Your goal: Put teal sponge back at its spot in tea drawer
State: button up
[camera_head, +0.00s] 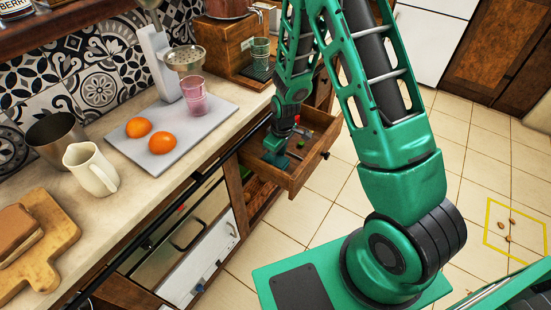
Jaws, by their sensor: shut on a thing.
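The wooden tea drawer (316,166) is pulled open below the counter, in the middle of the head view. My gripper (275,152) is inside the drawer's outline, near its left side, pointing down. It is shut on the teal sponge (281,162), which shows as a small dark teal patch under the fingers. My gripper and wrist hide much of the sponge. I cannot tell whether the sponge touches the drawer floor. A small green item (300,144) lies in the drawer to the right of my gripper.
The counter above holds a grey board (205,128) with oranges (162,142) and a pink glass (194,97), a white jug (91,169) and a metal cup (54,139). Tiled floor is clear right of the drawer; a yellow square (517,228) with small brown items lies farther right.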

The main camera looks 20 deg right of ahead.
aim_at(279, 160)
jog(key=o, duration=0.7)
jog(key=shift+f, duration=0.1)
jog(key=shift+o, duration=0.2)
jog(key=s+d+r+m, duration=0.1)
jog(key=s+d+r, duration=0.25)
jog(key=r, duration=0.55)
jog(key=s+d+r+m, duration=0.2)
jog(key=d+r, duration=0.2)
jog(key=r, duration=0.6)
jog(key=s+d+r+m, duration=0.3)
jog(key=s+r, duration=0.1)
jog(key=s, duration=0.4)
jog(key=s+d+r+m, duration=0.3)
jog(key=s+r+m, duration=0.1)
jog(key=s, duration=0.5)
jog(key=s+d+r+m+g, duration=0.1)
jog(key=s+d+r+m, duration=0.2)
jog(key=s, duration=0.5)
jog(key=shift+s+d+r+m+h, duration=0.3)
jog(key=shift+s+d+r, duration=0.1)
jog(key=shift+r, duration=0.5)
